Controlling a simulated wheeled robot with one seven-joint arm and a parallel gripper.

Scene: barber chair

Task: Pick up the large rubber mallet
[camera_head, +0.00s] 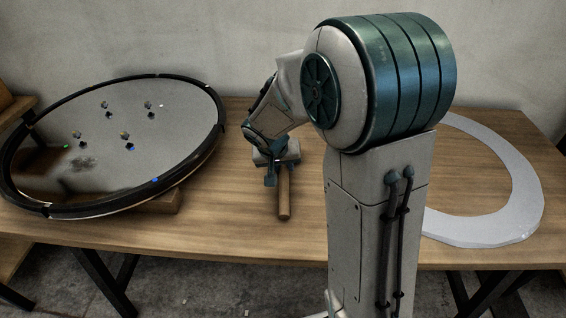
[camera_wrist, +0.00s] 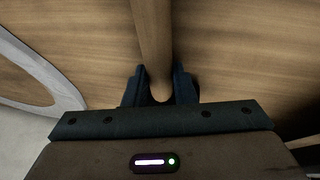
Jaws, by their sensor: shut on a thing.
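The mallet shows as a brown wooden handle (camera_head: 284,194) below my gripper (camera_head: 277,174) in the head view, over the middle of the table. In the wrist view the handle (camera_wrist: 151,42) runs from the top edge down between the two dark fingers of my gripper (camera_wrist: 160,88). The fingers are shut on the handle, one on each side. I cannot tell whether the mallet touches the table.
A large round black-rimmed mirror (camera_head: 213,139) lies tilted on the left of the wooden table (camera_head: 240,228). Small cubes show on its surface. A pale flat ring (camera_head: 522,205) lies at the right, partly hidden by my arm. Bare tabletop lies around the handle.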

